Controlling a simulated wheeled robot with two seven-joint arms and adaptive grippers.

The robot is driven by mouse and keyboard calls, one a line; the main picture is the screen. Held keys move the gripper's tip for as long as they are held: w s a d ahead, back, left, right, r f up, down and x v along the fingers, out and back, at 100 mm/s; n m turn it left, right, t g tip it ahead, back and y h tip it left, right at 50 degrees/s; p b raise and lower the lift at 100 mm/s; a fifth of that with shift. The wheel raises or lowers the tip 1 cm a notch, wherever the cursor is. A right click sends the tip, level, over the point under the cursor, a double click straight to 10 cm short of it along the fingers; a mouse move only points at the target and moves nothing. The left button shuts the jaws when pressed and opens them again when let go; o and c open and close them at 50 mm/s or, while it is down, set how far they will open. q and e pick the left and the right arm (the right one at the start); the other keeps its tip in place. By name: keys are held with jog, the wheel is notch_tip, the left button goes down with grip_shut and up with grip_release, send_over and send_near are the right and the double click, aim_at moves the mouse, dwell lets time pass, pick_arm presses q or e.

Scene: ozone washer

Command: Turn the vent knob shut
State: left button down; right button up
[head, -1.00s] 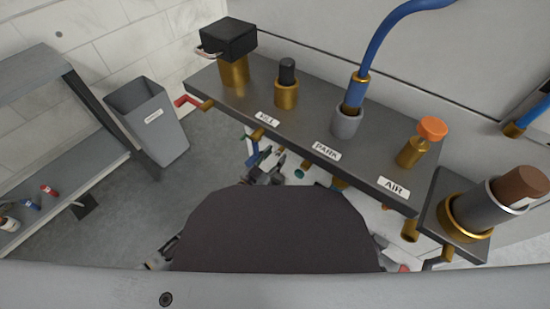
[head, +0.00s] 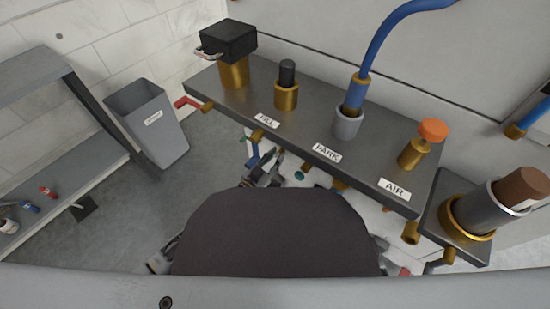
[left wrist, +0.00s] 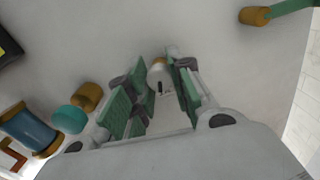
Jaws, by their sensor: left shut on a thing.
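A small pale round knob (left wrist: 158,73) with a gold collar and a dark mark shows between the fingers in the left wrist view. I take it to be the vent knob; no label is readable on it. My left gripper (left wrist: 160,92) has its green-padded fingers on either side of this knob and is shut on it. In the head view my left gripper (head: 264,170) is below the front edge of the grey shelf, partly hidden by my own dark body. The knob is not clearly visible there. I do not make out my right gripper.
The grey shelf (head: 300,131) carries brass fittings, a blue hose (head: 375,50) and an orange knob (head: 432,130) near the AIR label. In the left wrist view, a teal fitting (left wrist: 70,119) and blue handle (left wrist: 30,130) are left; a green lever (left wrist: 290,8) is upper right.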

pick_arm(q)
jog(key=shift+r, duration=0.1)
jog(key=shift+n+p, duration=1.45)
jog(key=shift+n, duration=0.65)
jog(key=c, duration=1.6)
grip_release()
jog(key=o, duration=0.4)
jog(key=v, duration=1.2)
